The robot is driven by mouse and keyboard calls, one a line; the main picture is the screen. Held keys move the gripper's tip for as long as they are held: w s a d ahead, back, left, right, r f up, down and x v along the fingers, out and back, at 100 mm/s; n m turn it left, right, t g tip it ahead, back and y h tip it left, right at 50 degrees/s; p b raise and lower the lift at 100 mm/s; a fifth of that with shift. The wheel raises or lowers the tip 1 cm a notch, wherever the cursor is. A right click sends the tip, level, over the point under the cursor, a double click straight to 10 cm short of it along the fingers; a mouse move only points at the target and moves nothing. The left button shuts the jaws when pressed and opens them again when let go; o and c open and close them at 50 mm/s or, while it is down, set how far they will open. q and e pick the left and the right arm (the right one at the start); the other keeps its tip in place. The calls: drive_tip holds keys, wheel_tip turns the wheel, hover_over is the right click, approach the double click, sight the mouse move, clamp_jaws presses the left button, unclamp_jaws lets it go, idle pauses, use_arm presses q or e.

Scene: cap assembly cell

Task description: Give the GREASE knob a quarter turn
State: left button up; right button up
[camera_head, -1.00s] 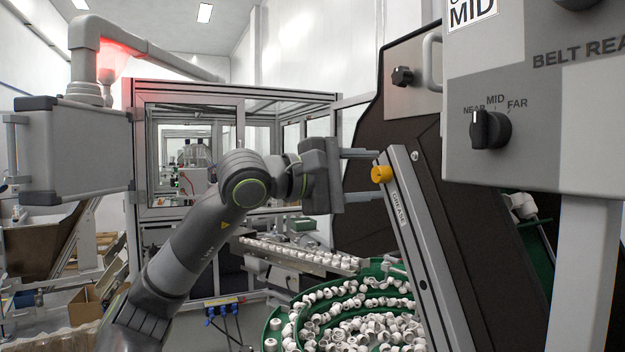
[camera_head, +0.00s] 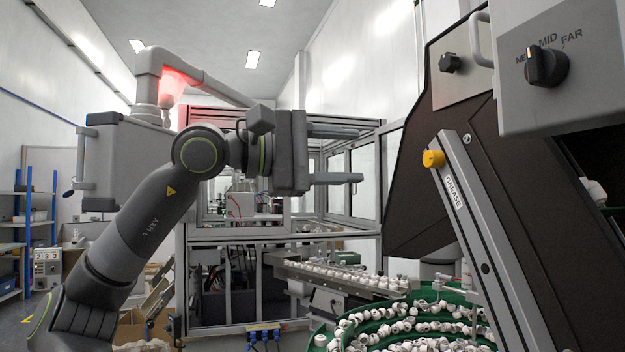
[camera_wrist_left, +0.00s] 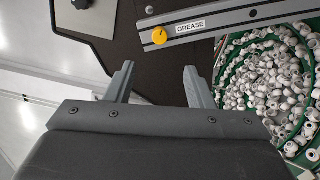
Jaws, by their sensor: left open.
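The GREASE knob (camera_head: 433,159) is yellow and sits near the top of a slanted grey rail, beside its GREASE label (camera_head: 453,191). My left gripper (camera_head: 358,178) is to the left of the knob in the head view, apart from it, with clear space between. In the left wrist view the knob (camera_wrist_left: 159,36) shows beyond the fingertips, and its mark is turned toward the upper part of its face. The left gripper (camera_wrist_left: 160,70) is open and empty there. My right gripper is not in view.
A grey panel with a black NEAR/MID/FAR selector (camera_head: 546,67) hangs at upper right. Another black knob (camera_head: 450,63) is on the dark machine side. A green bowl (camera_head: 330,330) of white caps lies below the rail. A framed enclosure (camera_head: 190,240) stands behind the arm.

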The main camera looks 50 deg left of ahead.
use_arm(q)
drive_tip(key=b+v, duration=0.2)
drive_tip(key=v, duration=0.2)
drive_tip(key=shift+s, duration=0.15)
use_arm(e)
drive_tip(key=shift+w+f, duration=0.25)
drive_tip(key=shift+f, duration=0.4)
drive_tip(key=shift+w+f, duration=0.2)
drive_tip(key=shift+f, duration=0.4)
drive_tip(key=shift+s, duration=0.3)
